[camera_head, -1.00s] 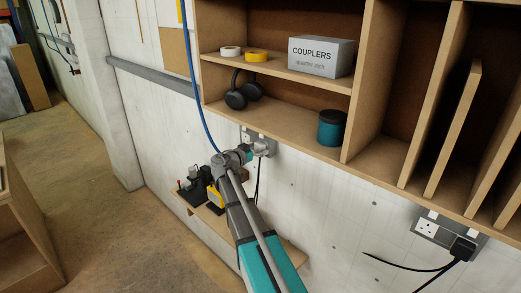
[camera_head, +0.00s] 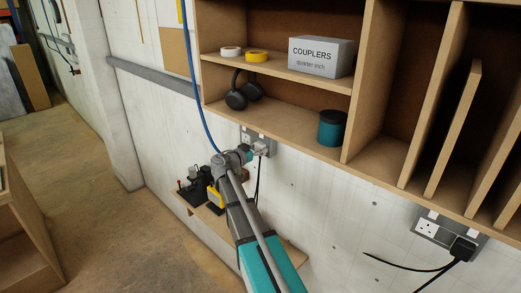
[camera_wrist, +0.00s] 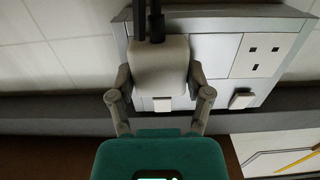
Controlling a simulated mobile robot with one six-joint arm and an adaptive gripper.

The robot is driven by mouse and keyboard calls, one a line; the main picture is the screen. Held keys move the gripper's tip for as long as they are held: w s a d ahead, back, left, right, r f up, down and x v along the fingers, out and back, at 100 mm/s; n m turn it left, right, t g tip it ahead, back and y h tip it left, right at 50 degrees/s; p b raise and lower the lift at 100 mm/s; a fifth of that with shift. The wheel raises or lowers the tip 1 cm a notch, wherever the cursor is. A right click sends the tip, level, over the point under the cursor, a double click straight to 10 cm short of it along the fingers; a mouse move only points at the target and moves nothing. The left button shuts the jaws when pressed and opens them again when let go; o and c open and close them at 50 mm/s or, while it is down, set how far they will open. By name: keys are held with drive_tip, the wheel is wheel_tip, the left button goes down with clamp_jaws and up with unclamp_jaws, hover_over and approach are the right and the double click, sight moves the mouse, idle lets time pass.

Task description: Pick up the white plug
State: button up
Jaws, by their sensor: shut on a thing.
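The white plug (camera_wrist: 160,62) sits at the left socket of a grey double socket plate (camera_wrist: 228,85) in the wrist view, with a dark cable running from it. My gripper (camera_wrist: 160,84) has one finger on each side of the plug and is shut on it. The plug's pins are hidden, and I cannot tell whether there is a gap behind it. In the head view my gripper (camera_head: 256,151) is at the wall socket under the shelf, and the plug (camera_head: 261,147) shows small at its tip.
A wooden shelf unit (camera_head: 280,75) overhangs the socket, with a teal tin (camera_head: 331,128) and black headphones (camera_head: 243,93) on its lower level. A small wall ledge (camera_head: 212,216) holds equipment below. Another socket with a black plug (camera_head: 462,248) is at right.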

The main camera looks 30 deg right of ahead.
drive_tip(key=shift+a+r, duration=0.1)
drive_tip(key=shift+r, duration=0.15)
drive_tip(key=shift+a+r+p, duration=0.3)
drive_tip(key=shift+r+p, duration=0.15)
drive_tip(key=shift+p, duration=0.35)
drive_tip(key=shift+c, duration=0.2)
drive_tip(key=s+a+r+p, duration=0.1)
drive_tip(key=a+r+p, duration=0.1)
drive_tip(key=a, duration=0.1)
drive_tip(key=s+a+r+p, duration=0.1)
drive_tip(key=a+r+p, duration=0.1)
drive_tip(key=a, duration=0.2)
drive_tip(key=s+a+r+p, duration=0.2)
drive_tip(key=a, duration=0.2)
drive_tip(key=shift+s+r, duration=0.1)
drive_tip(key=shift+s+a+r, duration=0.2)
drive_tip(key=shift+a, duration=0.5)
drive_tip(key=o, duration=0.8)
drive_tip(key=shift+c, duration=0.2)
drive_tip(key=c, duration=0.8)
drive_tip(key=shift+a, duration=0.1)
drive_tip(key=shift+c, duration=0.2)
